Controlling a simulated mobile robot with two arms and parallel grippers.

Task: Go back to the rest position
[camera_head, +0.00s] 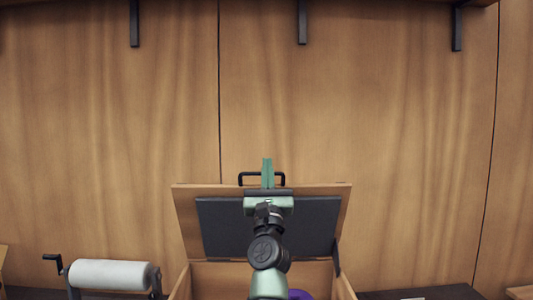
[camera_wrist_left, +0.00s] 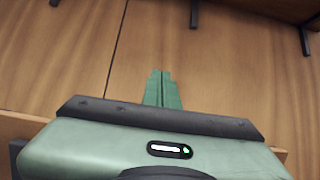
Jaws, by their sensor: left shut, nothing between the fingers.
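My left gripper (camera_head: 267,172) is in the middle of the head view, raised in front of the lid of a wooden box. Its green fingers point up and are closed together with nothing between them. The left wrist view also shows the closed fingers (camera_wrist_left: 162,88) against the wooden wall. The arm below hides part of the lid and the box. My right gripper is in neither view. No flanged pipe can be made out.
The open wooden box (camera_head: 341,284) has a raised lid (camera_head: 185,215) with a dark inner panel and a black handle (camera_head: 241,178). A purple thing (camera_head: 299,294) shows inside. A white roll (camera_head: 110,274) on a cranked holder stands at left. A wooden wall (camera_head: 400,120) is behind.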

